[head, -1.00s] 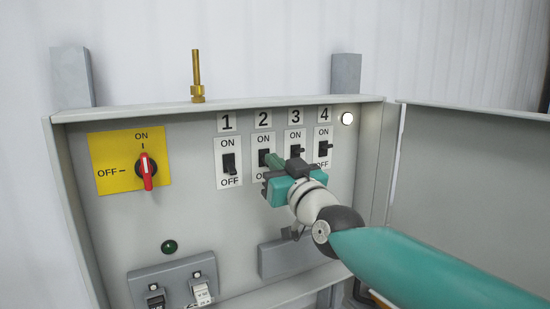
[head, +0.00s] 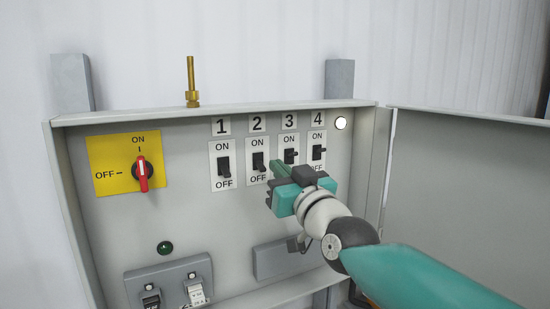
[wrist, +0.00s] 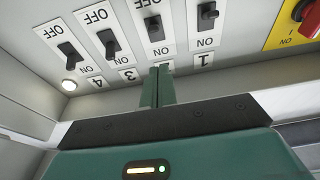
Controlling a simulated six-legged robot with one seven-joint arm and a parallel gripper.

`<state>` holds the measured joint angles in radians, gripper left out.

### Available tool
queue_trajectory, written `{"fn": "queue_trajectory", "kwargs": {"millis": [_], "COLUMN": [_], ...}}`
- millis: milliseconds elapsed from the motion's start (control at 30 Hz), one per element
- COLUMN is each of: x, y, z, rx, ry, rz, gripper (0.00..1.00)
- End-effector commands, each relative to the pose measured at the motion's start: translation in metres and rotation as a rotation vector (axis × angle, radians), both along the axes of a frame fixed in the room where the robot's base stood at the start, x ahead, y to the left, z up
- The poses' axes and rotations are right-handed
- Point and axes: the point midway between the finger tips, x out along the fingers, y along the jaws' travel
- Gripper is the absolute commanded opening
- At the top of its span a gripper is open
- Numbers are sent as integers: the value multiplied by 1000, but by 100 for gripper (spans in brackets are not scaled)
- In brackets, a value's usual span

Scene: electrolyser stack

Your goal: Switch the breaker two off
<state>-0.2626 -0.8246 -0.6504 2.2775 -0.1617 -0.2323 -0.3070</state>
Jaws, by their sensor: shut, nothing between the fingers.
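Breaker two (head: 258,162) is a black toggle on a white ON/OFF plate under the label 2. Its lever looks tilted down toward OFF, like the lever of breaker one (head: 224,167). It also shows in the wrist view (wrist: 154,27), where the panel appears upside down. My gripper (head: 277,169) is shut and empty. Its teal fingertips are just right of and slightly below the breaker two lever, apart from it. In the wrist view the closed fingers (wrist: 157,85) point at the panel near the label 2.
Breaker three (head: 291,156) and breaker four (head: 318,153) stand to the right, levers apparently up. A red rotary switch (head: 141,173) on a yellow plate is at left. A lit white lamp (head: 341,123) is at upper right. The open cabinet door (head: 460,190) stands at right.

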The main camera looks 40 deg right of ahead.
Motion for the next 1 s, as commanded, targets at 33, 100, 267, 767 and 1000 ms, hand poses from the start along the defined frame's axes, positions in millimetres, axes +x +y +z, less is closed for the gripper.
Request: {"fn": "queue_trajectory", "kwargs": {"millis": [33, 100, 267, 767, 1000], "x": [-9, -17, -32, -40, -39], "y": [2, 5, 10, 12, 13], "z": [-7, -16, -30, -36, -37], "rx": [2, 2, 1, 0, 0], "ry": [-2, -2, -1, 0, 4], "rz": [-1, -1, 0, 0, 3], "gripper": [0, 0, 0, 0, 0]}}
